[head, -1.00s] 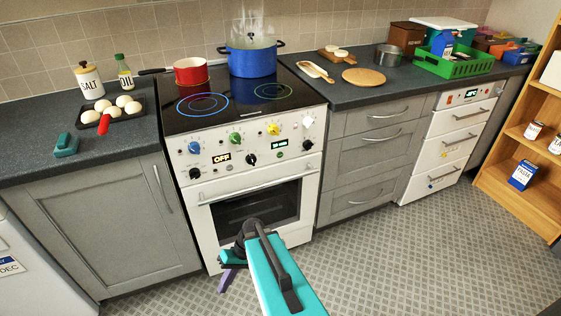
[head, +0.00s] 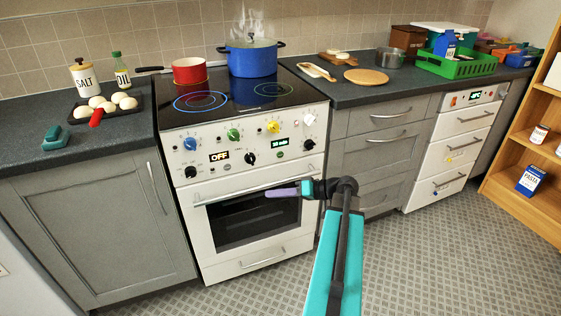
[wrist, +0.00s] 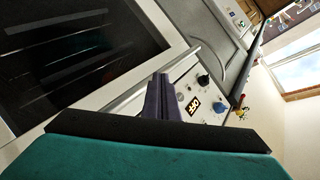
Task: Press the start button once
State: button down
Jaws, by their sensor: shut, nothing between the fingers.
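The white oven (head: 240,265) stands among grey cabinets. Its front panel (head: 215,175) carries coloured knobs, an OFF display (head: 219,156) and a second lit display (head: 279,143). A small round green mark, which may be the start button (head: 281,155), sits just under the second display; its lettering is too small to read. My gripper (head: 268,193) is shut and empty, its purple fingers pointing left in front of the oven door, below the panel.
The oven door handle (head: 250,188) runs across close to my fingers. A steaming blue pot (head: 255,62) and a red pan (head: 189,73) stand on the hob. Grey drawers (head: 380,155) flank the oven on the right. The floor in front is clear.

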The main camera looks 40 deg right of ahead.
jog(key=s+d+r+t+h+b, duration=0.1)
jog(key=s+d+r+t, duration=0.1)
jog(key=s+d+r, duration=0.2)
jog(key=d+r, duration=0.3)
jog(key=shift+s+d+n+t, duration=0.15)
jog(key=shift+s+n+t, duration=0.05)
jog(key=shift+n+t, duration=0.1)
jog(key=shift+w+f, duration=0.1)
send_near(280, 155)
jog(key=shift+w+a+f, duration=0.2)
jog(key=shift+w+a, duration=0.5)
jog(key=shift+w+a+f, duration=0.2)
jog(key=shift+w+a, duration=0.5)
jog(key=shift+a, duration=0.05)
jog(key=shift+w+a+f, duration=0.2)
jog(key=shift+w+a, duration=0.5)
dwell(0.5)
jog(key=shift+w+d, duration=0.15)
jog(key=shift+w, duration=0.2)
